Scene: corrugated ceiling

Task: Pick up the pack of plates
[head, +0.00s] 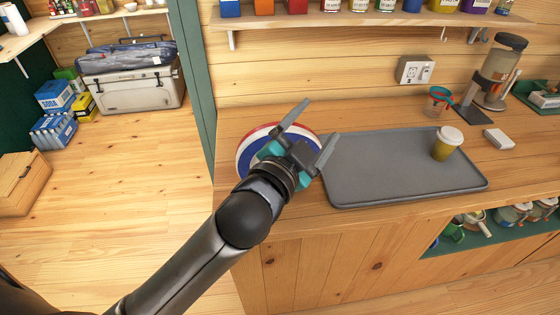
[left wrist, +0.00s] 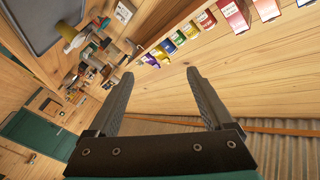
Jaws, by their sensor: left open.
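The pack of plates (head: 247,157) lies on the left end of the wooden counter in the head view. It is round, with red, white and blue rings. My left gripper (head: 319,127) is open and empty, and it covers part of the plates from the camera. In the head view it appears above the plates, with its fingers pointing up and to the right. The left wrist view shows the two spread fingers (left wrist: 165,82) with nothing between them. The plates do not show in that view. My right gripper is not in view.
A grey tray (head: 390,180) lies right of the plates, with a lidded cup (head: 447,143) on it. A shelf (head: 350,19) with several boxes and jars runs above the counter. A blender (head: 497,65) stands at the back right.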

